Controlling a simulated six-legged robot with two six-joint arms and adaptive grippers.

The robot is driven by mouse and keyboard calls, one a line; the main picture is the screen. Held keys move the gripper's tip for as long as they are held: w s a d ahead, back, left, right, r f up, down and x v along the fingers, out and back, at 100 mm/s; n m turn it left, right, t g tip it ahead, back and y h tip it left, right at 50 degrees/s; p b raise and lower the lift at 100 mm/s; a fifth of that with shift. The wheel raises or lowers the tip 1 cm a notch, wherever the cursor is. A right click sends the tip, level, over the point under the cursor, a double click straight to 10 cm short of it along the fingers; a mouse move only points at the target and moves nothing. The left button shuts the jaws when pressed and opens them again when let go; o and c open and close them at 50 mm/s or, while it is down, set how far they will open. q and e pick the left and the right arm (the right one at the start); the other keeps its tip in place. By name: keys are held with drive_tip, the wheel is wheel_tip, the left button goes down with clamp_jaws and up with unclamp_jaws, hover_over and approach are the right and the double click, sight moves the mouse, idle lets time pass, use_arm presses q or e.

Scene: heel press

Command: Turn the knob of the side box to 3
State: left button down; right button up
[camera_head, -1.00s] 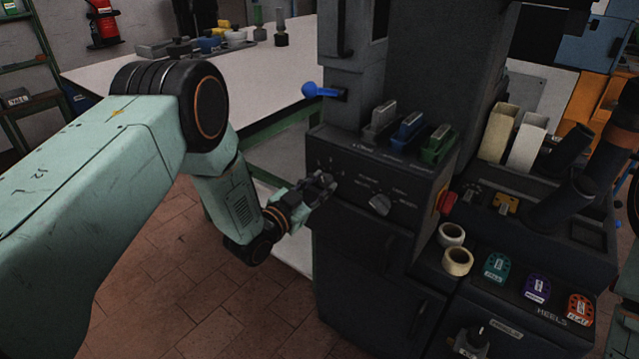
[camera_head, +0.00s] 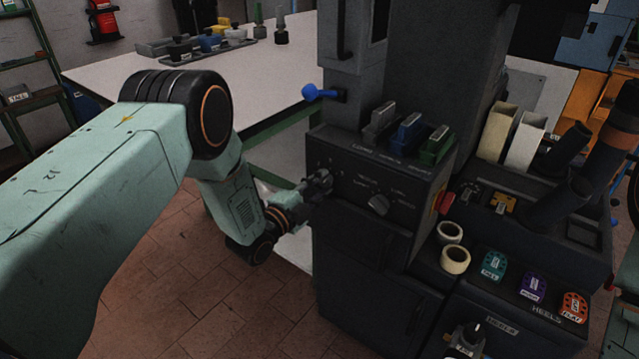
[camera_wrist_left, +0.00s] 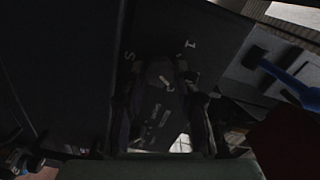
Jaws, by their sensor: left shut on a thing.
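The side box (camera_head: 405,218) is a dark box with a front panel of white markings on the machine's left side. My left gripper (camera_head: 325,183) is at the left part of this panel, shut on the knob there. In the left wrist view the gripper (camera_wrist_left: 162,105) is against the dark panel face (camera_wrist_left: 215,50), with white marks around and between the fingers. A second, grey knob (camera_head: 378,204) sits farther right on the panel, untouched.
Grey, blue (camera_head: 408,132) and green (camera_head: 438,144) blocks stand on top of the box. A white-topped table (camera_head: 270,75) stands behind my arm.

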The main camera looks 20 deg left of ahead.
use_arm(q)
drive_tip(key=shift+m, duration=1.2)
drive_tip(key=c, duration=1)
unclamp_jaws()
drive_tip(key=v, duration=1.2)
drive_tip(key=shift+r, duration=0.1)
